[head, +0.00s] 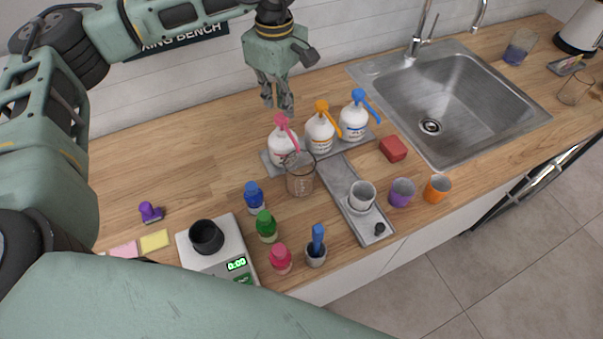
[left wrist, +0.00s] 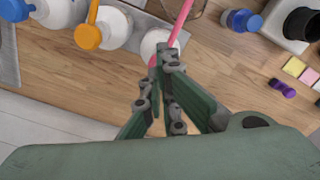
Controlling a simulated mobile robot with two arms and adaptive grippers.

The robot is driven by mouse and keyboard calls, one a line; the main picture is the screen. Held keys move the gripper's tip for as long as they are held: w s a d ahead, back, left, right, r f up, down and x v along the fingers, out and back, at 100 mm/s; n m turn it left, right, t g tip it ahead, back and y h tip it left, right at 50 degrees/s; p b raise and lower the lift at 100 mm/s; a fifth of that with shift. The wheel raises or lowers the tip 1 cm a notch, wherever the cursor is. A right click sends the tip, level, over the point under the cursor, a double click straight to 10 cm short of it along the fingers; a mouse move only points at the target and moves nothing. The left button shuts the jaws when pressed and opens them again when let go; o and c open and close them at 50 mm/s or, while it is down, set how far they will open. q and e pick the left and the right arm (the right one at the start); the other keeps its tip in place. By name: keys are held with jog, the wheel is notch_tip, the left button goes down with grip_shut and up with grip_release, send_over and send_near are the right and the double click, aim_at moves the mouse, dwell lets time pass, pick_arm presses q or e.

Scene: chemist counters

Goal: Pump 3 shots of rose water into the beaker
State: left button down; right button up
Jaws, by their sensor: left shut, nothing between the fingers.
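Three white pump bottles stand in a row on a grey tray (head: 272,166). The leftmost bottle (head: 282,148) has a pink pump head (head: 284,127), the middle one (head: 320,134) an orange pump, the right one (head: 353,122) a blue pump. Labels are too small to read. A clear glass beaker (head: 299,182) stands in front of the pink-pump bottle, under its spout. My left gripper (head: 286,106) is shut and empty above and just behind the pink pump. In the left wrist view its fingertips (left wrist: 160,62) overlap the pink pump (left wrist: 181,22); contact cannot be told. My right gripper is not in view.
A scale (head: 225,245) holds a black cup (head: 206,237). Blue, green and pink-capped bottles stand near the beaker. A grey tray with a white cup (head: 362,196), purple and orange cups, a red block (head: 393,148) and a sink (head: 450,95) lie to the right.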

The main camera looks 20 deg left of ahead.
aim_at(281, 117)
pick_arm(q)
jog(key=shift+f, duration=0.1)
dwell(0.3)
jog(key=shift+f, duration=0.15)
jog(key=shift+s+f+b, duration=0.1)
jog(key=shift+f+b, duration=1.35)
jog(key=shift+f, duration=0.1)
jog(key=shift+r+p, duration=0.85)
jog(key=shift+r, duration=0.85)
jog(key=shift+f, duration=0.1)
